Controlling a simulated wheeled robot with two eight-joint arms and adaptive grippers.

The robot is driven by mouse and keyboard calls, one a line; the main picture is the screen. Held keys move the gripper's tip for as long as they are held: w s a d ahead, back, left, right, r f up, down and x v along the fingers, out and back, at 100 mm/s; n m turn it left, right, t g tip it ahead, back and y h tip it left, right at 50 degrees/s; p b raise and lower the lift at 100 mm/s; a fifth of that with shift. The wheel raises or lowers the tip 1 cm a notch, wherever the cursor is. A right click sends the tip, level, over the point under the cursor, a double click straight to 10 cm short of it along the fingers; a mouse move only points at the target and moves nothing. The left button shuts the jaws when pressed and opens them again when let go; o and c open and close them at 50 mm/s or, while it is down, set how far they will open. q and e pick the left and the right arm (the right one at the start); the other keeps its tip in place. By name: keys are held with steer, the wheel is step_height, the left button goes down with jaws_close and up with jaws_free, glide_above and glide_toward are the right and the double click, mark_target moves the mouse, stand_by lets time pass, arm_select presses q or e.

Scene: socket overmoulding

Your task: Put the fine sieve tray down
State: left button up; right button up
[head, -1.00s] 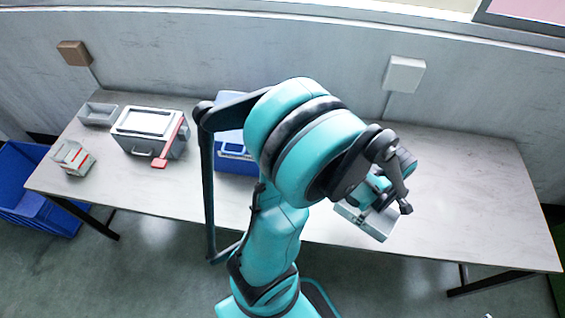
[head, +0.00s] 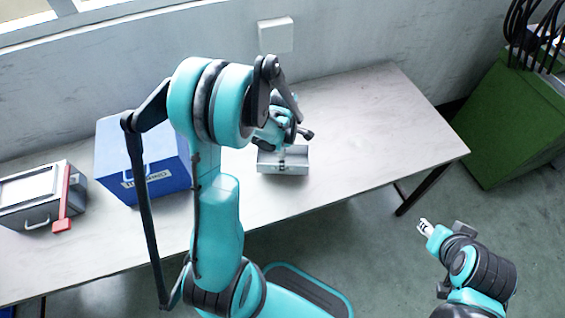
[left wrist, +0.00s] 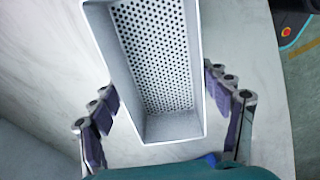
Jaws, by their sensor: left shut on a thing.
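The fine sieve tray (head: 283,168) is a grey, open rectangular tray over the right half of the table, near its front edge. In the left wrist view its perforated floor and plain walls (left wrist: 172,129) fill the middle. My left gripper (head: 283,146) is shut on the tray, with a finger showing at each side in the wrist view. The tray looks about level; I cannot tell whether its underside touches the table. My right gripper (head: 425,228) is off the table at the lower right, apart from the tray; its jaw opening is too small to read.
A blue box (head: 112,155) stands on the table (head: 385,120) left of the tray. A grey lidded box (head: 30,200) with a red-handled tool (head: 63,205) is farther left. The table is clear right of the tray. A green cabinet (head: 510,120) stands beyond the right end.

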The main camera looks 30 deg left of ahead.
arm_select(q)
steer(key=shift+f+b, duration=0.9)
steer(key=shift+f, duration=1.1)
steer(key=shift+f, duration=0.1)
steer(key=o, duration=1.3)
steer(key=shift+c, duration=0.2)
